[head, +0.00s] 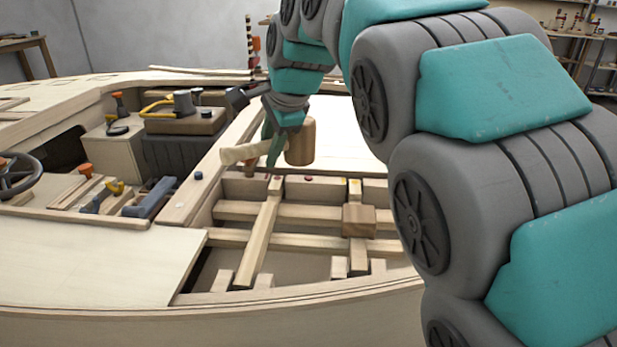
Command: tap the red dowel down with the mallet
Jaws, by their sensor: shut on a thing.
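My gripper (272,158) is shut on the mallet (301,142) and holds it above the open frame section of the hull. The mallet's brown wooden head is right of the fingers, and its pale handle (238,154) sticks out to the left. A small red dowel top (308,179) shows in the crossbeam below and slightly right of the mallet head, with a gap between them. Another small reddish spot (275,177) lies under my fingertips; I cannot tell whether it is also a dowel. How far the red dowel stands out is too small to tell.
A yellow dowel top (354,183) is farther right, and a blue one (198,175) sits on the left plank. A wooden block (358,220) rests on the slats. Tools and a toolbox (186,120) lie left. My arm covers the right side.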

